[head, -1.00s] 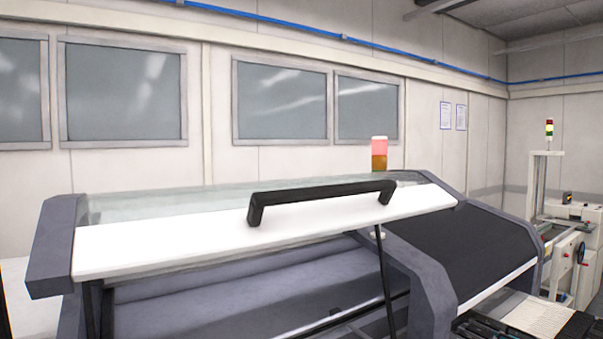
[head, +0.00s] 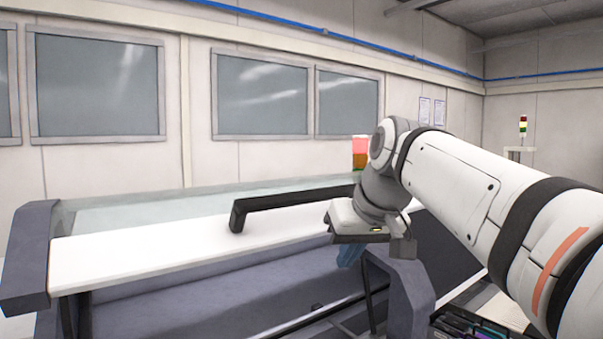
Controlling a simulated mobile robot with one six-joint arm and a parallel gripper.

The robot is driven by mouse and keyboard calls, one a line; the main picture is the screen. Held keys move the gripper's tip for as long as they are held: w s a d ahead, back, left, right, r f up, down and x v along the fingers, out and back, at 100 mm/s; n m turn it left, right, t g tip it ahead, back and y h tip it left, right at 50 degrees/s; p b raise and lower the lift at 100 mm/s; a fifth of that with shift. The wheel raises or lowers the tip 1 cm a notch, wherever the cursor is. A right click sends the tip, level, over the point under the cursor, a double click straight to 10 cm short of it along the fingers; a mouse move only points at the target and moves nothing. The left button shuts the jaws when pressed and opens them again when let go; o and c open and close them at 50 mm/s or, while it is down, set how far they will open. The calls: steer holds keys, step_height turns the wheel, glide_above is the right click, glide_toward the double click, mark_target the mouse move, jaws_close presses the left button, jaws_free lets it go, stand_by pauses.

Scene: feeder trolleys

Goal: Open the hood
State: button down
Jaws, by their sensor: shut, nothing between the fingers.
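The hood is a clear panel with a white front edge (head: 150,248) and a dark grey side frame (head: 28,255). It stands raised, with an open gap below the white edge showing the grey interior. Its black bar handle (head: 285,198) lies along the front edge; its right end is hidden behind my arm. My gripper (head: 350,254) is low in front of the hood's right part, by the handle's right end. It is shut and empty, and its fingertips show poorly. I cannot tell whether it touches the hood or handle.
A red and orange signal lamp (head: 360,152) stands behind the hood. Dark feeder parts (head: 462,328) lie at the lower right below my arm. A second signal tower (head: 522,128) stands far right. A windowed wall (head: 200,160) closes the back.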

mark_target(307, 190)
steer(key=w+a+r+n+t+y+p, duration=0.1)
steer(key=w+a+r+n, duration=0.1)
steer(key=r, duration=0.8)
steer(key=w+a+r+n+t+y+p, duration=0.1)
steer(key=w+a+r+n+y, duration=0.15)
steer(key=r, duration=0.75)
steer(key=shift+m+h, duration=0.25)
steer(key=shift+h, duration=0.2)
steer(key=x, duration=1)
steer(key=shift+f, duration=0.2)
steer(key=s+d, duration=0.1)
steer(key=s+d+f, duration=0.1)
steer(key=shift+s+f, duration=0.1)
steer(key=shift+s, duration=0.2)
steer(key=shift+s+f, duration=0.15)
steer(key=shift+s, duration=0.1)
steer(key=shift+w+f, duration=0.1)
steer(key=shift+f, duration=0.1)
steer(key=shift+d, duration=0.1)
